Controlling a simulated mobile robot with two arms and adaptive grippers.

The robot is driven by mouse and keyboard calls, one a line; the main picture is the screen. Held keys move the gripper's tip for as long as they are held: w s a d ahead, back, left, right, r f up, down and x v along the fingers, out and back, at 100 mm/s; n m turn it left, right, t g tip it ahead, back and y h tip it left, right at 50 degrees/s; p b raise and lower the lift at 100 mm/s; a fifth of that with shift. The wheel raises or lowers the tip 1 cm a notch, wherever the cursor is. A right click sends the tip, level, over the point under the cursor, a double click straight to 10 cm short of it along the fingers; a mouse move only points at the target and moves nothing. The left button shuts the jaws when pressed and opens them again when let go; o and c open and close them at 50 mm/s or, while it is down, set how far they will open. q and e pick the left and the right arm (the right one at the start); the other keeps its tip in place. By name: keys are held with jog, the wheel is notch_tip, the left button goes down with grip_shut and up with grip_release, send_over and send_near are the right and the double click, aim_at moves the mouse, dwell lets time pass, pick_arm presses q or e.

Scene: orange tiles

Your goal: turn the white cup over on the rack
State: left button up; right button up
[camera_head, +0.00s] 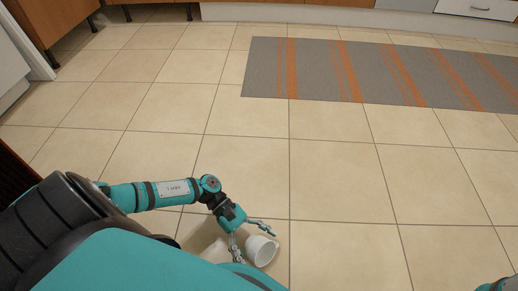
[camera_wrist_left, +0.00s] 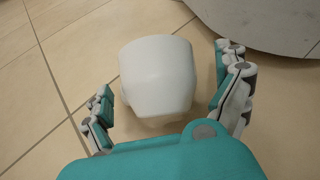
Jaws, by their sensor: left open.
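A white cup (camera_head: 262,250) is low in the head view, seen against the floor tiles and tilted to one side. My left gripper (camera_head: 250,236) is open, with its fingers on either side of the cup. In the left wrist view the cup (camera_wrist_left: 156,75) lies between the spread fingers of the left gripper (camera_wrist_left: 168,88). A gap shows on each side there. I cannot tell what the cup rests on. No rack is recognisable in either view. Only a teal piece of my right arm shows at the bottom right corner of the head view; its gripper is out of sight.
A grey rug with orange stripes (camera_head: 330,75) lies on the tiled floor (camera_head: 330,180) at the back right. Wooden cabinets (camera_head: 52,18) stand at the back left. The tiles in the middle and right are clear.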

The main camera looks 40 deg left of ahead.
aim_at(259, 244)
pick_arm(q)
jog(key=c, duration=1.4)
jog(key=shift+r+p, duration=0.85)
jog(key=shift+r, duration=0.05)
notch_tip(259, 244, up, 2)
jog(key=shift+r+p, duration=0.15)
jog(key=shift+p, duration=0.9)
jog(key=w+a, duration=0.2)
jog(key=a, duration=0.2)
jog(key=w+a, duration=0.3)
jog(key=a, duration=0.1)
jog(key=w+a, duration=0.2)
jog(key=a, duration=0.2)
jog(key=shift+w+a+r, duration=0.15)
jog(key=shift+a+r, duration=0.2)
jog(key=shift+w+a+r, duration=0.1)
jog(key=shift+w+a, duration=0.15)
jog(key=shift+a, duration=0.4)
jog(key=shift+r, duration=0.1)
